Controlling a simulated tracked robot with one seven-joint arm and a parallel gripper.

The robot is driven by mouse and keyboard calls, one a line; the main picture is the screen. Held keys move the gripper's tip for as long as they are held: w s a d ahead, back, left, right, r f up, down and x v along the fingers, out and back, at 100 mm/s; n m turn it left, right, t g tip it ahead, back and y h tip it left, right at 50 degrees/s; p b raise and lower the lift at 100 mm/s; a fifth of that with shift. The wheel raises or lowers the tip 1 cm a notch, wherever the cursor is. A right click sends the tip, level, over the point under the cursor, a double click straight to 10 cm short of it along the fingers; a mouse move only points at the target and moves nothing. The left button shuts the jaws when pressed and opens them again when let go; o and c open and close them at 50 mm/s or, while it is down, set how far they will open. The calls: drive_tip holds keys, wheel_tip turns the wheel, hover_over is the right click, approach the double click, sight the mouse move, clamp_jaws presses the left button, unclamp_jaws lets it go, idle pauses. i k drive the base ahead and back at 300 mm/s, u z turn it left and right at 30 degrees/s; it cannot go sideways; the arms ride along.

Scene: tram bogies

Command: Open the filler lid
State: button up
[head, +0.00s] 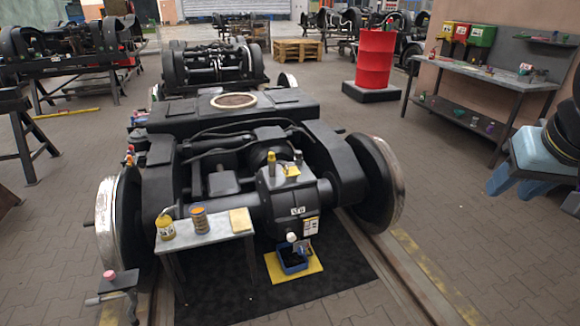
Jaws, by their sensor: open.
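A black gearbox (290,207) sits on the axle at the near end of a tram bogie (205,108). On its top stand a grey upright cylinder with a yellow top (271,162) and a small yellow part (293,171). Which of these is the filler lid I cannot tell at this size, nor whether it is open or shut. A white round knob (291,237) shows on the gearbox front, beside white labels (311,227). My gripper is not in view.
A small grey table (208,235) at the near left holds a yellow jar (165,228), an orange-banded tin (200,219) and a yellow block (240,219). A blue tray (292,262) sits on a yellow mat (310,265). Large wheels flank the gearbox.

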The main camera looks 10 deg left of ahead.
sight(290, 172)
drive_tip(key=u, duration=0.65)
drive_tip(key=i, duration=1.8)
drive_tip(key=z, duration=0.55)
drive_tip(key=k, duration=0.85)
drive_tip(key=z, duration=0.2)
drive_tip(key=i, duration=0.9)
drive_tip(key=u, duration=0.1)
